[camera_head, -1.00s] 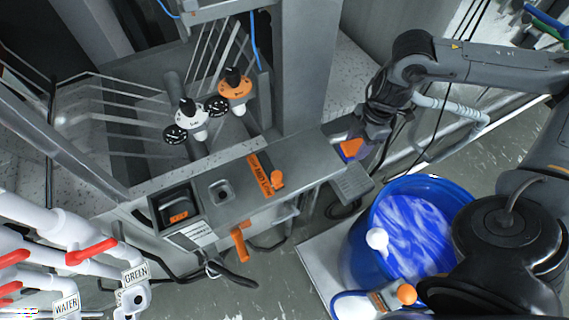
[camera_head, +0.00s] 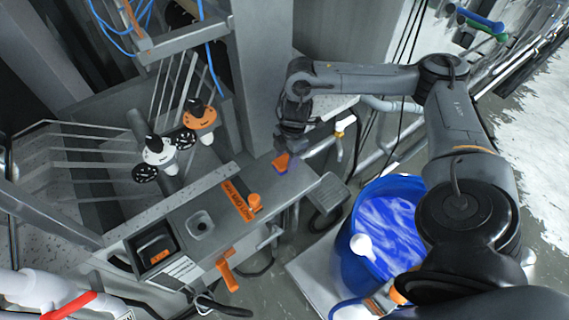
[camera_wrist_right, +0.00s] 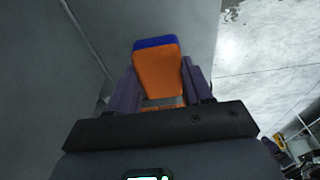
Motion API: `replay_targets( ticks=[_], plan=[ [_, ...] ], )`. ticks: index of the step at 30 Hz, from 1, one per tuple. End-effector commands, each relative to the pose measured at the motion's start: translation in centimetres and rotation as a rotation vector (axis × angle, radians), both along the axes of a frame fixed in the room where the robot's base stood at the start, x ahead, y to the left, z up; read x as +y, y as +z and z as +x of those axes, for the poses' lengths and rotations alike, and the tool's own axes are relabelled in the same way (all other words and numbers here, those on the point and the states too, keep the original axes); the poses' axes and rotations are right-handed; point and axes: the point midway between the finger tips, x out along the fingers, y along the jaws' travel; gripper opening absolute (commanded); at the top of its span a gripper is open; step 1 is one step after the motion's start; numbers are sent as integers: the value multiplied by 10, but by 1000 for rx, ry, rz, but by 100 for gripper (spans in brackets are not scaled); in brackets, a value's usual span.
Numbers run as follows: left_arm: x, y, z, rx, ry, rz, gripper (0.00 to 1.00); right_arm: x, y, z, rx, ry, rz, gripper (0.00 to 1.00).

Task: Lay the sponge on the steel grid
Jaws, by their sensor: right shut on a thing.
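The sponge (camera_head: 281,163) is orange with a blue layer. My right gripper (camera_head: 288,152) is shut on it, over the right part of the steel counter; I cannot tell whether it touches the surface. In the right wrist view the sponge (camera_wrist_right: 158,75) sits between the two fingers of the right gripper (camera_wrist_right: 160,88), its orange face toward the camera and its blue edge at the far end. The steel grid (camera_head: 332,193) is a grey ribbed plate at the counter's right end, to the right of and nearer than the sponge. My left gripper is not in view.
The steel counter (camera_head: 205,252) carries an orange knob (camera_head: 254,201), a small square recess (camera_head: 200,224) and a dark bin (camera_head: 153,246). An orange lever (camera_head: 228,271) hangs at its front. A blue barrel (camera_head: 352,265) of blue liquid stands right of the grid. White and orange valves stand behind.

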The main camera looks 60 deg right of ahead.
Motion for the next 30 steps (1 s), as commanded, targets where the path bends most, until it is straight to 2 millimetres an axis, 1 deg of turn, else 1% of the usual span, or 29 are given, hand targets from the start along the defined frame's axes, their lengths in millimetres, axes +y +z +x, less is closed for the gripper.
replay_targets(
  ticks=[3, 6, 12, 16, 29, 30],
  plan=[
    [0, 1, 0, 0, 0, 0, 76, 1, -3, 5, 1, 0, 0, 21],
    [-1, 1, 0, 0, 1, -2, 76, 1, -8, 6, 2, 0, 0, 21],
    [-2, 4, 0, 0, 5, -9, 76, 1, -32, 5, 3, -1, -1, 21],
    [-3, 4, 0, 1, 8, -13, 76, 1, -42, 5, 2, 0, -1, 21],
    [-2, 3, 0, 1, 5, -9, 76, 1, -47, 5, 2, 0, -1, 21],
    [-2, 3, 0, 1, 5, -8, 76, 1, -47, 5, 1, 0, -2, 54]
  ],
)
